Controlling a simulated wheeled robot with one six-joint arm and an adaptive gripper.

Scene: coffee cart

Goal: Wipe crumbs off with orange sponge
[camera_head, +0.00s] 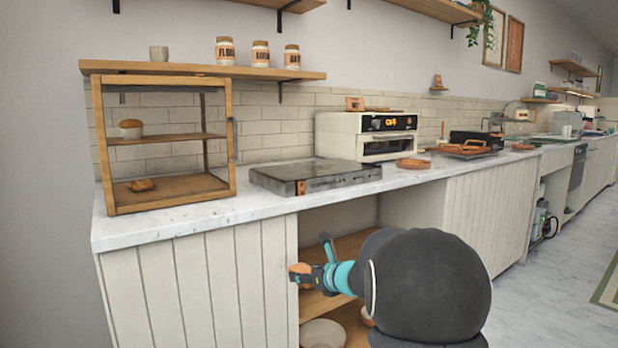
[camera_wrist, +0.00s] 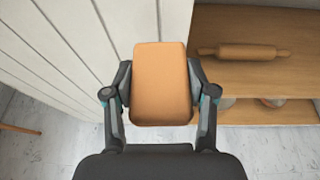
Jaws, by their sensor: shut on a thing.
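My gripper (camera_wrist: 160,92) is shut on the orange sponge (camera_wrist: 162,75), with one finger on each side of it. The sponge is a rounded block held out in front of the cabinet, below the counter's height. In the head view, my gripper (camera_head: 310,276) and the small visible part of the sponge (camera_head: 298,270) are in front of the open shelves. Crumbs are too small to make out on the marble counter (camera_head: 190,222).
A wooden display case (camera_head: 104,150) with pastries stands at the counter's left. A flat dark griddle (camera_head: 300,178) and a white oven (camera_head: 345,135) are beside it. Below, an open shelf (camera_wrist: 240,80) holds a rolling pin (camera_wrist: 245,50). White cabinet panels (camera_head: 200,285) flank the opening.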

